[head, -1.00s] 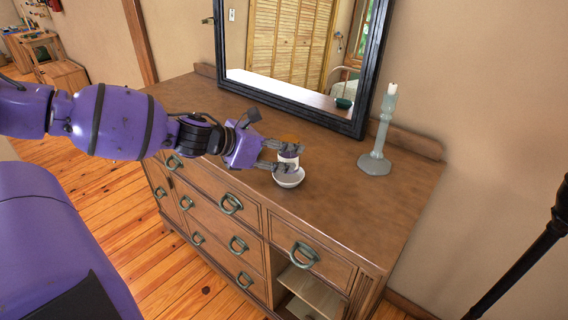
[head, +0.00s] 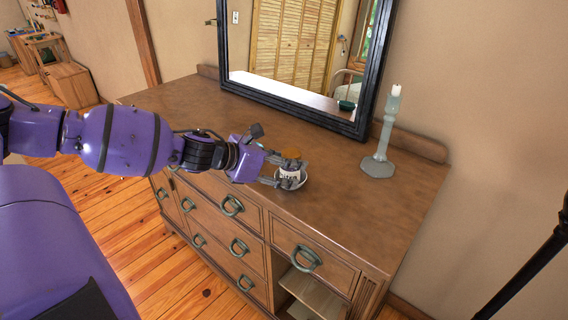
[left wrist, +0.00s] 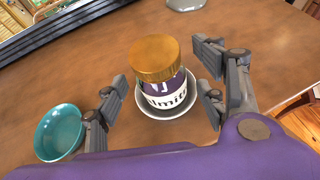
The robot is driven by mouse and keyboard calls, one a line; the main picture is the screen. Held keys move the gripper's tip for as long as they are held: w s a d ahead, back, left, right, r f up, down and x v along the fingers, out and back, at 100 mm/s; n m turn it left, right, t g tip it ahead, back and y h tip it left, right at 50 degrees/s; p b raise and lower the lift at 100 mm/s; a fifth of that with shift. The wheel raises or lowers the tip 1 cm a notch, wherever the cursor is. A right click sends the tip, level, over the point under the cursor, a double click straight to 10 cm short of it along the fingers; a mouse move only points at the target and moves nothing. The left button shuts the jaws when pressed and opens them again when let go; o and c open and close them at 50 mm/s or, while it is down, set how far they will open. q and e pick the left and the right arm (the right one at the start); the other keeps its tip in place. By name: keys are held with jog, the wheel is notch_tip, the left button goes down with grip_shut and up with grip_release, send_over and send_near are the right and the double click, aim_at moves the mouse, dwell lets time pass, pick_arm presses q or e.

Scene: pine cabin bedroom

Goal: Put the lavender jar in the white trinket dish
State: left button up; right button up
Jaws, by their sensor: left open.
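The lavender jar (left wrist: 166,88) has a gold lid, a purple upper band and a white label with dark letters. It stands roughly upright in the white trinket dish (left wrist: 186,113), whose rim shows around its base. In the head view the jar (head: 289,172) and dish (head: 299,185) are at the dresser's front edge, partly hidden by the fingers. My left gripper (left wrist: 162,78) is open, with one finger on each side of the jar and gaps visible in the wrist view. My right gripper is not in view.
A teal bowl (left wrist: 60,132) stands left of the dish in the wrist view. On the wooden dresser (head: 340,205), a pale candlestick (head: 378,167) stands at the right and a dark-framed mirror (head: 365,85) at the back. The dresser top between them is clear.

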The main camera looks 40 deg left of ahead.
pick_arm(q)
jog(key=shift+r, duration=0.25)
jog(key=p+v, duration=0.7)
jog(key=v, duration=0.5)
jog(key=s+d+f+n+y, duration=0.1)
jog(key=s+d+f+n, duration=0.2)
jog(key=s+f+n, duration=0.55)
jog(key=s+d+f+n+y, duration=0.2)
jog(key=s+f+n, duration=0.2)
jog(key=f+n, duration=0.8)
jog(key=s+d+f+n+g, duration=0.1)
jog(key=s+d+f+n, duration=0.5)
jog(key=d+n, duration=0.3)
jog(key=s+d+f+n+g+y, duration=0.1)
jog(key=s+d+f+n, duration=0.6)
jog(key=n, duration=0.3)
jog(key=shift+s+d+f+g, duration=0.3)
jog(key=shift+s+d, duration=0.1)
jog(key=shift+d, duration=0.5)
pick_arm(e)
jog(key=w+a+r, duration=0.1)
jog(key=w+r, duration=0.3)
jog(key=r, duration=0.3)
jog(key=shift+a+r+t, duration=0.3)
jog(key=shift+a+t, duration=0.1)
